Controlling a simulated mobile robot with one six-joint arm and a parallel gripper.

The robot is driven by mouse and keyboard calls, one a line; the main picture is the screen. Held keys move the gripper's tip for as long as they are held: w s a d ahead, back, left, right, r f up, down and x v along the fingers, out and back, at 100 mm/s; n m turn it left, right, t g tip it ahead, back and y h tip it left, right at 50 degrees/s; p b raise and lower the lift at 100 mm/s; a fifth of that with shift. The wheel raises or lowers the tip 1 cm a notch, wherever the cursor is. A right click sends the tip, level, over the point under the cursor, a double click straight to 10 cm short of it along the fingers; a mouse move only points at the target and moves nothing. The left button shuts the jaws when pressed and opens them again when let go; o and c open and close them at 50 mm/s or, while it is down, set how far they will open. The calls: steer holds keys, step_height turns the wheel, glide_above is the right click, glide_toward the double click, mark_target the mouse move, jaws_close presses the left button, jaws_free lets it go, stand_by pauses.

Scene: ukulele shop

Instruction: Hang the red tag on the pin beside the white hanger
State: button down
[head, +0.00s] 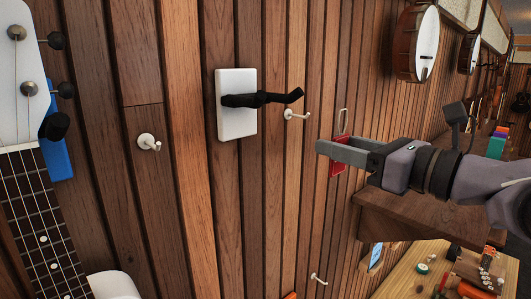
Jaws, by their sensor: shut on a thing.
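The red tag (339,172) is between the fingers of my gripper (336,152), which is shut on it. The tag is partly hidden behind the fingers, and its pale loop (342,121) stands up above them. The white hanger (236,122) is a white plate on the wooden wall with a black arm pointing right. A white pin (296,115) sticks out of the wall just right of the hanger, left of my gripper and the tag. Another white pin (149,142) is on the wall to the left of the hanger. Both pins look bare.
A third pin (318,279) is low on the wall. A white guitar-like instrument (36,210) with a blue thing (55,152) behind it fills the left edge. Banjos (418,45) hang at upper right. A wooden shelf (395,215) and cluttered table (405,280) are below my arm.

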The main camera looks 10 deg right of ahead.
mark_target(287, 140)
steer(key=shift+f+p+x, duration=0.2)
steer(key=shift+p+x, duration=0.05)
steer(key=shift+x, duration=1.55)
steer(key=shift+f+p+x, duration=0.2)
steer(key=shift+x, duration=1.55)
steer(key=shift+w+a+f+b, duration=0.4)
steer(key=shift+w+a+f, duration=0.1)
steer(key=shift+w+f, duration=0.1)
steer(key=shift+r, duration=0.1)
steer(key=c, duration=0.7)
jaws_free()
steer(key=shift+c, duration=0.2)
